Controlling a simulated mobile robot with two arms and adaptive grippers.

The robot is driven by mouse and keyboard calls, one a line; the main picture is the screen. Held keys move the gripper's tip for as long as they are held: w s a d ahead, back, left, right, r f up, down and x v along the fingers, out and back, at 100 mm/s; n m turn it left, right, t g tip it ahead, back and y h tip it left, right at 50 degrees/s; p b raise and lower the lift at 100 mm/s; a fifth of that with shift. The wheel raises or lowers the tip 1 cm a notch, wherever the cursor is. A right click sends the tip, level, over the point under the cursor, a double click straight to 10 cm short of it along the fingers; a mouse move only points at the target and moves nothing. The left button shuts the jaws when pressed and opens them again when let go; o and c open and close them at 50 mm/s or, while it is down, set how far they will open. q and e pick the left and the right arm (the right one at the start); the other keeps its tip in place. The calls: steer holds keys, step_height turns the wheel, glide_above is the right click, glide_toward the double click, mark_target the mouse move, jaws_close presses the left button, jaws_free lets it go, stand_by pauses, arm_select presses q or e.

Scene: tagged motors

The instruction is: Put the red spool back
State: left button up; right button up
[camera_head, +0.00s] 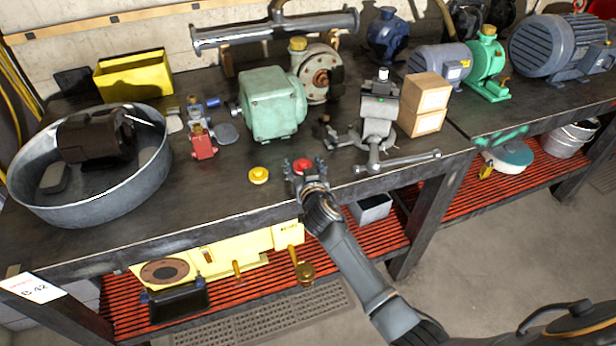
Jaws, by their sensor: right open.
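The red spool (303,165) stands near the front edge of the dark workbench (225,195). My right gripper (301,171) reaches over the bench's front edge from below, with its open fingers on either side of the red spool. I cannot tell whether the fingers touch it. A similar yellow spool (259,175) stands on the bench just left of the gripper. My left gripper is not in view.
A metal tub (150,165) holds a dark motor at the left. A green motor (272,103) stands behind the spools. A grey vise-like tool (378,108) and wooden blocks (424,103) are to the right. The bench's front strip left of the yellow spool is clear.

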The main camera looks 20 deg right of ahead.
steer(key=v, duration=1.1)
steer(key=shift+s+b, duration=0.2)
steer(key=shift+b, duration=0.2)
steer(key=shift+f, duration=0.1)
steer(key=s+f+n+g+y, duration=0.1)
steer(key=s+f+g, duration=0.35)
steer(key=f, duration=0.75)
steer(key=s+f+n+g+y, duration=0.1)
steer(key=s+f, duration=0.7)
steer(key=f, duration=0.5)
steer(key=s+f+n+g+y, duration=0.1)
steer(key=s+f+n+g, duration=0.1)
steer(key=s+f, duration=0.75)
steer(key=s+d+f+g, duration=0.1)
steer(key=s+f+g, duration=0.1)
steer(key=s+f, duration=0.3)
steer(key=s+d+f+g, duration=0.2)
steer(key=s+f, duration=0.4)
steer(key=s, duration=0.7)
steer(key=s+d+f+g+h, duration=0.1)
steer(key=s+d+f+g, duration=0.1)
steer(key=s+f, duration=0.4)
steer(key=s+g, duration=0.1)
steer(key=s, duration=0.2)
steer(key=shift+f, duration=0.15)
